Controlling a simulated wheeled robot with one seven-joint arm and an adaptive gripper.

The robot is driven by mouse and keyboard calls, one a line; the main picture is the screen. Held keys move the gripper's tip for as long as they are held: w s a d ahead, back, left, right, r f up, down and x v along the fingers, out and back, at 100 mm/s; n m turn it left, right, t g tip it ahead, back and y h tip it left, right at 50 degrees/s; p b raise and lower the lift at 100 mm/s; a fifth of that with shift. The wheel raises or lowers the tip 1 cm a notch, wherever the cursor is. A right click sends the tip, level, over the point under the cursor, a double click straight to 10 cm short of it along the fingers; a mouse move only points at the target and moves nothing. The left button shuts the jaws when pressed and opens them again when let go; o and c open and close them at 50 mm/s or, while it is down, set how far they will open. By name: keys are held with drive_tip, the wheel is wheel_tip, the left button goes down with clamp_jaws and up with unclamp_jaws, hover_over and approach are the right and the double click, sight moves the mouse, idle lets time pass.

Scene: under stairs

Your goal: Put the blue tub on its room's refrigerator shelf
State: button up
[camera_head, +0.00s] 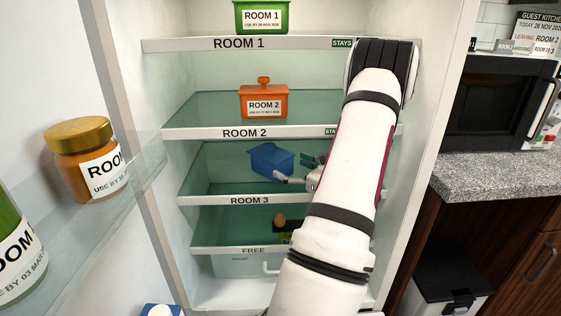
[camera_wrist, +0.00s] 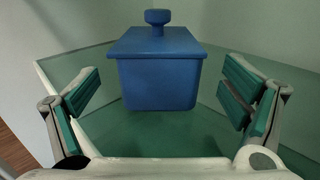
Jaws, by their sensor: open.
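The blue tub (camera_head: 271,160) stands upright on the glass shelf labelled ROOM 3 (camera_head: 250,200) in the open refrigerator. In the wrist view the blue tub (camera_wrist: 158,75) has a lid with a round knob, and no label shows on the side facing me. My gripper (camera_head: 300,172) is at the tub's right front in the head view. In the wrist view my gripper (camera_wrist: 160,105) is open, its green-padded fingers spread wide to either side of the tub and apart from it. My arm hides the right part of the shelves.
An orange ROOM 2 tub (camera_head: 264,104) stands on the shelf above, and a green ROOM 1 tub (camera_head: 262,15) on the top shelf. An egg (camera_head: 280,219) sits in a dark holder on the FREE shelf. Jars (camera_head: 85,155) stand in the open door at left.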

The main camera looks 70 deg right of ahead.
drive_tip(key=v, duration=0.5)
drive_tip(key=shift+s+a, duration=0.15)
drive_tip(key=shift+s, duration=0.2)
